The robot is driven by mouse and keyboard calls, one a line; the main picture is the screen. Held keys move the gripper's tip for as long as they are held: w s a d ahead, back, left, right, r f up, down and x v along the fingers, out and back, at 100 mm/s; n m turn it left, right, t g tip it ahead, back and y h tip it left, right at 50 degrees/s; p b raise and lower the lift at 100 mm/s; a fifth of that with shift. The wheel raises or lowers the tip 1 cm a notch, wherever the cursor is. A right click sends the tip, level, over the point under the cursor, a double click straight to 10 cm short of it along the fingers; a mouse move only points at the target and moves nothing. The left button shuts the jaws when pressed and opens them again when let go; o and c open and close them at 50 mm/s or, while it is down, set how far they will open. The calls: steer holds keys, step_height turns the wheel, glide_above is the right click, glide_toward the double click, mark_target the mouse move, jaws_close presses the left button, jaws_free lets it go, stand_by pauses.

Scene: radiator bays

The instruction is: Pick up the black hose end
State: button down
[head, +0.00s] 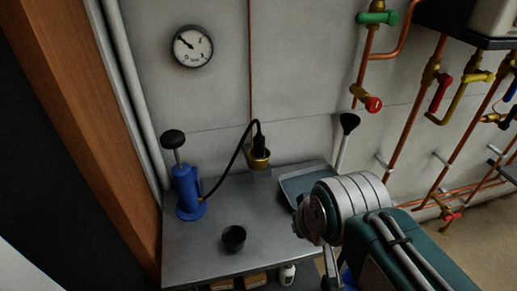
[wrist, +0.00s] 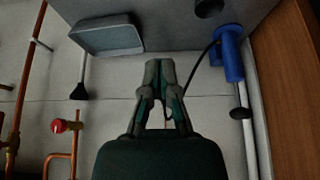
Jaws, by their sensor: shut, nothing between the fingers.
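The black hose end (head: 259,146) stands upright in a brass cup (head: 260,160) on a small bracket at the back of the grey bench (head: 205,248), in the head view. Its thin black hose arcs over to a blue hand pump (head: 187,190) at the left. In the wrist view, which looks upside down, my gripper (wrist: 160,64) is shut and empty. The pump (wrist: 231,58) shows there to its right. The hose (wrist: 199,64) runs down behind my gripper, and the hose end cannot be made out there.
A grey tray (head: 300,182) lies on the bench right of the brass cup. A black cup (head: 233,238) stands near the front. A pressure gauge (head: 192,47) hangs on the wall. Copper pipes with coloured valves fill the right, and a wooden post (head: 95,120) stands at the left.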

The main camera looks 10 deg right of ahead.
stand_by(0.4)
steer(key=c, duration=0.8)
jaws_free()
steer(key=shift+w, duration=0.1)
steer(key=o, duration=0.6)
steer(key=shift+w+r, duration=0.75)
steer(key=shift+w, duration=0.35)
steer(key=g, duration=0.1)
glide_toward(259, 137)
step_height(259, 137, down, 2)
steer(key=x, duration=1)
steer(key=shift+w+f, duration=0.15)
steer(key=shift+w, duration=0.35)
